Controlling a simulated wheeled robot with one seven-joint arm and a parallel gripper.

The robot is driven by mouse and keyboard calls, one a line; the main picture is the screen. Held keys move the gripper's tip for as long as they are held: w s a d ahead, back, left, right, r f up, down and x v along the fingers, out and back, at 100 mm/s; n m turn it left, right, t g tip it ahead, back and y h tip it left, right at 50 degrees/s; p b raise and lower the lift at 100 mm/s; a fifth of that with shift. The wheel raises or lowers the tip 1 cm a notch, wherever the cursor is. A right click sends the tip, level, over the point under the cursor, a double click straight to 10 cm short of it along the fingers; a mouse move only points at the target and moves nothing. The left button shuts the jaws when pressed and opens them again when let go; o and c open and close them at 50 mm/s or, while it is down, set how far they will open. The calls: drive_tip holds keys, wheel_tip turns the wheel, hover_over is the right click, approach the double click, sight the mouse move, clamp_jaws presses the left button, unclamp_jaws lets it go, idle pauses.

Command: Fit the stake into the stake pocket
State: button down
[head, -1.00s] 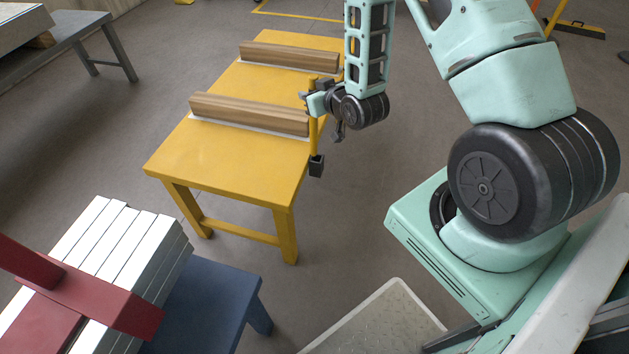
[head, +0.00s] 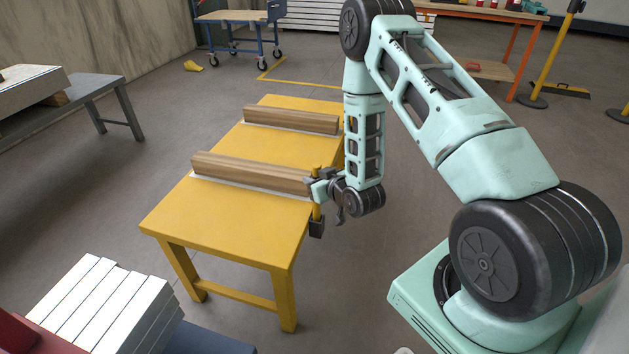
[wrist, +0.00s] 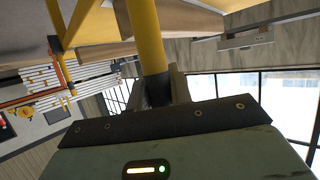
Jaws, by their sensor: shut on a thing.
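The stake (head: 317,213) is a yellow post with a black block at its lower end. It stands roughly upright in my gripper (head: 319,188), beside the right edge of the yellow table. My gripper is shut around it, and the black lower end hangs free in the air. In the wrist view the yellow stake (wrist: 146,35) runs up from between the fingers (wrist: 157,88). I cannot make out a stake pocket in either view.
The yellow table (head: 225,218) carries two wooden beams, the nearer one (head: 250,172) close to my gripper. White stacked boards (head: 100,305) and a dark red frame (head: 15,332) are at lower left. A grey bench (head: 92,92) stands at left, a blue cart (head: 240,17) at back.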

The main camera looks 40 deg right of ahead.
drive_tip(key=shift+f, duration=0.1)
drive_tip(key=c, duration=1.3)
unclamp_jaws()
drive_tip(key=shift+o, duration=0.2)
